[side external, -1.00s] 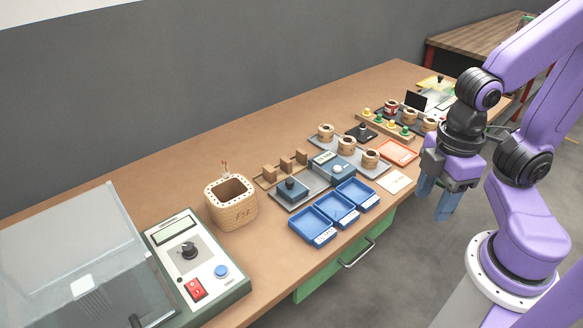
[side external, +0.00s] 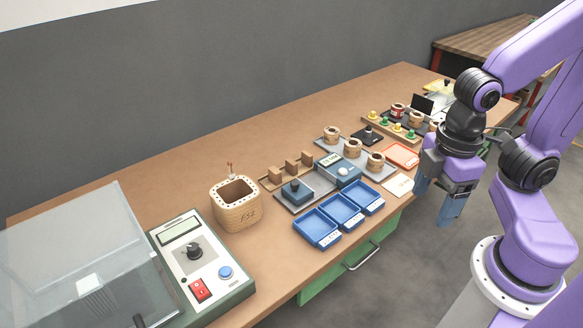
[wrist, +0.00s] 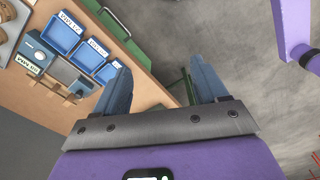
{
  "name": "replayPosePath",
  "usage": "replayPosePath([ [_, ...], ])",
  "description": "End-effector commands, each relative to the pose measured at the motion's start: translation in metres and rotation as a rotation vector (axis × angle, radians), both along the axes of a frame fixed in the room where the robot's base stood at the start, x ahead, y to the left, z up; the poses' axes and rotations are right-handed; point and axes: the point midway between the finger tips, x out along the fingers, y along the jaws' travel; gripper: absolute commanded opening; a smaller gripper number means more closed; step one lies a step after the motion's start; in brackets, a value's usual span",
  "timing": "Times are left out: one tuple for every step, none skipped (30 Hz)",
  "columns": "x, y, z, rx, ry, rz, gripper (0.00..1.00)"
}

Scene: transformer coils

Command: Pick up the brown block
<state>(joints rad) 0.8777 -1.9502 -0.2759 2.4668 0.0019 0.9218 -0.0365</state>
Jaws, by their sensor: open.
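Several brown blocks stand in a row on a wooden strip behind the blue trays in the side view: a near block (side external: 275,174), a middle block (side external: 291,167) and a far block (side external: 306,159). Which one the task means cannot be told. Small brown block shapes (wrist: 73,97) also show at the lower left in the wrist view. My gripper (side external: 436,198) is open and empty, off the table's front edge, well to the right of the blocks. Its two blue fingers (wrist: 160,78) show apart in the wrist view with only floor and the green drawer between them.
Three blue trays (side external: 341,211) lie near the front edge, between my gripper and the blocks. A blue scale (side external: 338,169), a woven basket (side external: 237,207), wooden coils (side external: 353,147) and a control box (side external: 199,262) stand around. A green drawer (side external: 318,287) is below the edge.

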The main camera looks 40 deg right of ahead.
Motion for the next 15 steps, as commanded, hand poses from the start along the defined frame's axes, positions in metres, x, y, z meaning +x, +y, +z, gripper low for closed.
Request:
replayPosePath([
  [0.01,0.007,0.003,-0.001,-0.001,0.006,0.72],
  [0.017,0.012,0.004,-0.002,-0.001,0.013,0.72],
  [0.028,0.018,0.007,-0.003,-0.001,0.023,0.72],
  [0.037,0.023,0.009,-0.004,-0.001,0.03,0.72],
  [0.047,0.029,0.01,-0.005,-0.002,0.04,0.72],
  [0.061,0.035,0.013,-0.006,-0.002,0.052,0.72],
  [0.072,0.04,0.014,-0.008,-0.003,0.062,0.72],
  [0.083,0.045,0.016,-0.009,-0.002,0.072,0.72],
  [0.097,0.05,0.017,-0.01,-0.002,0.085,0.72],
  [0.108,0.054,0.018,-0.011,-0.002,0.096,0.72],
  [0.119,0.057,0.019,-0.012,-0.003,0.106,0.72],
  [0.134,0.061,0.02,-0.013,-0.003,0.119,0.72],
  [0.145,0.064,0.02,-0.014,-0.003,0.129,0.72],
  [0.157,0.066,0.02,-0.015,-0.003,0.139,0.72],
  [0.172,0.069,0.02,-0.016,-0.003,0.151,0.72],
])
